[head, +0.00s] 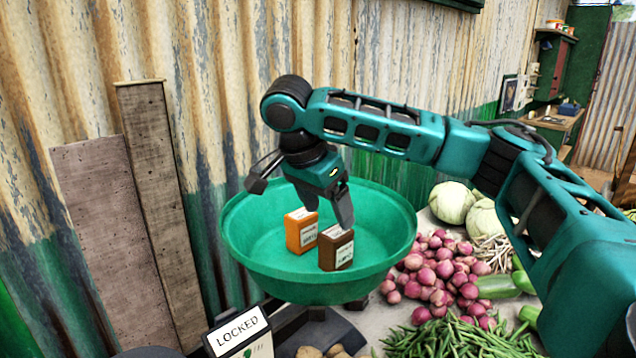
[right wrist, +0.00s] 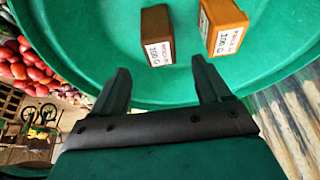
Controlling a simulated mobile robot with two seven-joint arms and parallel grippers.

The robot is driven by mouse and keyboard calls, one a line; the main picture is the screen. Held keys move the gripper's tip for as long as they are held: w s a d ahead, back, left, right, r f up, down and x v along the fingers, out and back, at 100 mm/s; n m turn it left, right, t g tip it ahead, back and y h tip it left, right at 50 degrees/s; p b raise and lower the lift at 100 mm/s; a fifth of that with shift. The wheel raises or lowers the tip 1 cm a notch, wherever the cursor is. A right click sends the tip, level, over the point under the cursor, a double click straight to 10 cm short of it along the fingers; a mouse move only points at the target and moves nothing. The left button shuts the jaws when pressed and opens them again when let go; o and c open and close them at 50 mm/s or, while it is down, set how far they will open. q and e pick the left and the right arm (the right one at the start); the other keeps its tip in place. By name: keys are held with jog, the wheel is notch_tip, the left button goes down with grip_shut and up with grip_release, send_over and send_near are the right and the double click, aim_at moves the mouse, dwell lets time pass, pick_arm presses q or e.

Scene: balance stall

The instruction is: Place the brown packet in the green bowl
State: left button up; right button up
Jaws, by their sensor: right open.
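The brown packet (head: 336,249) stands inside the green bowl (head: 300,284), with a white label on its front. It also shows in the right wrist view (right wrist: 155,28). An orange packet (head: 301,232) stands in the bowl to its left, a small gap apart. My right gripper (head: 328,208) is over the bowl, just above and behind the packets. In the right wrist view its two fingers (right wrist: 162,82) are spread, with nothing between them, and the brown packet is beyond the fingertips. My left gripper is not in view.
A sign reading LOCKED (head: 238,331) stands at the front left of the bowl. Red onions (head: 440,272), green beans (head: 460,338) and pale cabbages (head: 453,200) lie to the right. A corrugated wall and planks (head: 110,225) stand behind and left.

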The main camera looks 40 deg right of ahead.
jog(key=shift+v, duration=2.65)
